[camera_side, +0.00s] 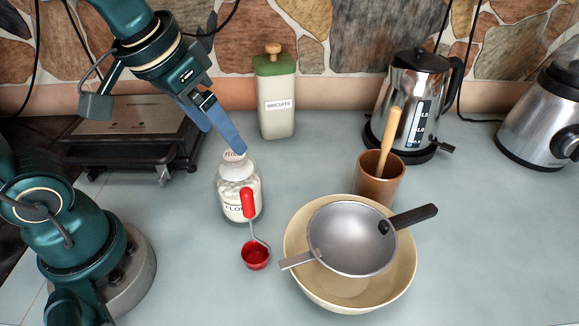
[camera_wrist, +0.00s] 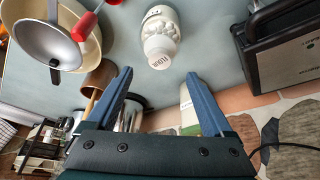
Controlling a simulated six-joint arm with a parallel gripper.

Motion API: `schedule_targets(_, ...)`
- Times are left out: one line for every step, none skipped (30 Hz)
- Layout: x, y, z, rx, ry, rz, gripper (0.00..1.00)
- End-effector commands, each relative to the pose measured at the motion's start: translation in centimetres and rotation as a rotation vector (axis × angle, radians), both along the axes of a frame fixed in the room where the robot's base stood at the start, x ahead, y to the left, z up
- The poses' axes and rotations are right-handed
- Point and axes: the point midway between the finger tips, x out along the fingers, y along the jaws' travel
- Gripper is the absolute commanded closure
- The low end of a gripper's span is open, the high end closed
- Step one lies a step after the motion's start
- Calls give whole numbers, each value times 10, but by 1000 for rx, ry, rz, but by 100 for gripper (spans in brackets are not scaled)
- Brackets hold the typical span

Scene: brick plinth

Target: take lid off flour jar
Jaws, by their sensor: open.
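The flour jar (camera_side: 229,196) is a clear glass jar of white flour, standing upright on the counter, and it also shows in the wrist view (camera_wrist: 160,22). My gripper (camera_side: 239,149) is tilted down over the jar from the upper left. Its blue fingers overlap part of the lid in the side view. In the wrist view the fingers (camera_wrist: 158,73) are spread apart and empty, with the lid just beyond the gap between their tips.
A red measuring scoop (camera_side: 255,254) is close in front of the jar. A cream bowl (camera_side: 400,280) holding a sieve (camera_side: 350,240) is right of it. A brown cup (camera_side: 380,181), biscuits tin (camera_side: 277,110) and kettle (camera_side: 415,95) stand behind. A dark grill (camera_side: 130,150) is left.

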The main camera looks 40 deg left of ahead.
Motion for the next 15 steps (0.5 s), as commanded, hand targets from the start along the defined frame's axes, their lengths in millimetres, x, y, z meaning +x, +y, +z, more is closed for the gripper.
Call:
schedule_targets(0, 0, -5, 1, 12, -3, 14)
schedule_targets(1, 0, -7, 0, 15, -3, 14)
schedule_targets(2, -1, -11, 1, 16, -4, 14)
schedule_targets(3, 0, -14, 0, 16, -3, 14)
schedule_targets(4, 0, -17, 0, 16, -3, 14)
schedule_targets(6, 0, -22, 0, 17, -3, 14)
schedule_targets(7, 0, -25, 0, 16, -3, 14)
schedule_targets(8, 0, -28, 0, 17, -3, 14)
schedule_targets(10, 0, -32, 0, 17, -3, 14)
schedule_targets(12, 0, -35, 0, 15, -3, 14)
schedule_targets(13, 0, -38, 0, 16, -3, 14)
schedule_targets(14, 0, -41, 0, 15, -3, 14)
schedule_targets(15, 0, -43, 0, 15, -3, 14)
schedule_targets(16, 0, -45, 1, 13, -3, 14)
schedule_targets(17, 0, -47, 1, 13, -3, 14)
